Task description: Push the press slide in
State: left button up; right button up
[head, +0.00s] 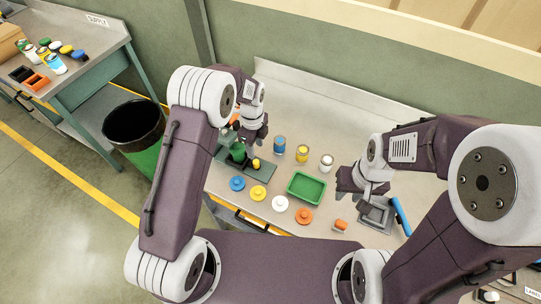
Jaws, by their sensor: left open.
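A grey press-like device (377,217) with a blue handle (402,217) sits at the right of the workbench. It looks like the press, but I cannot make out its slide clearly. My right gripper (350,184) is just above and left of this device, and partly hides its back. Its fingers are too small and dark to tell whether they are open. My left gripper (250,138) is open, above a dark green fixture (262,172) that carries a green part (237,152) and a yellow knob (256,164). I cannot tell whether it touches them.
A green tray (307,188) stands mid-bench. Blue (279,146), yellow (302,153) and white (326,162) jars stand behind it. Several coloured lids, including a blue lid (237,183), lie in front. A black bin (134,122) and supply table (92,62) are at left.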

aim_at(255, 161)
pick_arm(q)
jog(key=shift+a, duration=0.25)
jog(key=shift+a+f, duration=0.2)
jog(key=shift+a, duration=0.05)
jog(key=f+p, duration=0.1)
jog(key=f, duration=0.1)
jog(key=f+p, duration=0.1)
jog(key=f, duration=0.2)
jog(key=f+p, duration=0.1)
jog(key=f, duration=0.2)
jog(key=shift+d, duration=0.25)
jog(key=shift+w+a+f, duration=0.1)
jog(key=shift+a+f, duration=0.05)
jog(key=shift+f, duration=0.2)
jog(key=shift+c, duration=1.2)
grip_shut()
pick_arm(e)
jog(key=r, duration=0.3)
jog(key=shift+w+a+r, duration=0.1)
jog(key=shift+w+a, duration=0.05)
jog(key=shift+a, duration=0.2)
